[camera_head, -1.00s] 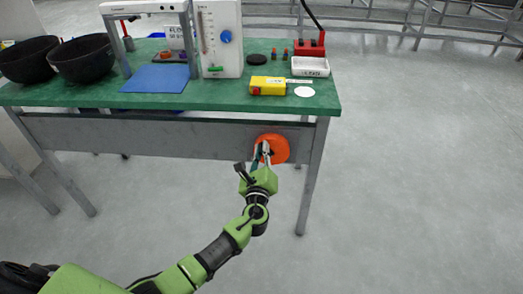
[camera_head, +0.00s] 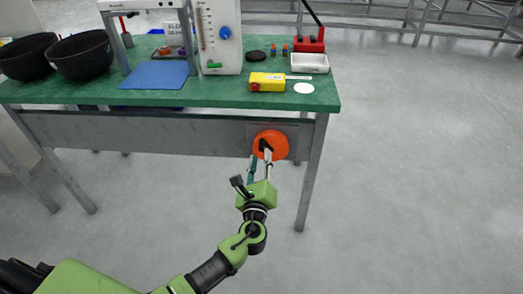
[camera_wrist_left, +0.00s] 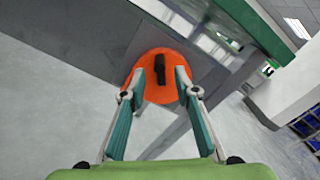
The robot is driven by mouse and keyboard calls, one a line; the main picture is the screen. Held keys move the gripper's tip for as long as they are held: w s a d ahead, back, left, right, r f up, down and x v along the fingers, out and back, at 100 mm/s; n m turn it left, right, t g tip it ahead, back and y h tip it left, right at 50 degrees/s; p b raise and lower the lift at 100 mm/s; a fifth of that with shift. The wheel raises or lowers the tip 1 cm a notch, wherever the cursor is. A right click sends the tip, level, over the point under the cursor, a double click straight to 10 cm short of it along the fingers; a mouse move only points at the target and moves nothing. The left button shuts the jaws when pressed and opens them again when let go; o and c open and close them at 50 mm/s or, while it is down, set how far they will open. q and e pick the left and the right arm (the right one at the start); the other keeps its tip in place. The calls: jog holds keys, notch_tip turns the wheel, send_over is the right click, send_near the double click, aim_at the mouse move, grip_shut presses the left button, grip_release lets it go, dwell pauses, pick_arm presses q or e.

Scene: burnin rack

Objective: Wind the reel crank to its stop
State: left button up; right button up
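The orange reel (camera_head: 272,144) is mounted on the grey front panel under the table's right end. In the left wrist view the reel (camera_wrist_left: 163,70) carries a dark crank (camera_wrist_left: 158,102), a bar with a block-like knob (camera_wrist_left: 160,68) on it. My left gripper (camera_head: 261,158) is in front of the reel, pointing at it. In the left wrist view its two fingers (camera_wrist_left: 160,80) are spread apart with the crank showing between and beyond them, and nothing is gripped. My right gripper is in neither view.
The green table top (camera_head: 215,100) holds a yellow box (camera_head: 267,82), a white tray (camera_head: 310,63), a white panel with a blue knob (camera_head: 218,40) and black bowls (camera_head: 85,58). A table leg (camera_head: 312,180) stands right of the reel.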

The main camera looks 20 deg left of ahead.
pick_arm(q)
jog(key=v, duration=0.6)
jog(key=shift+s, duration=0.1)
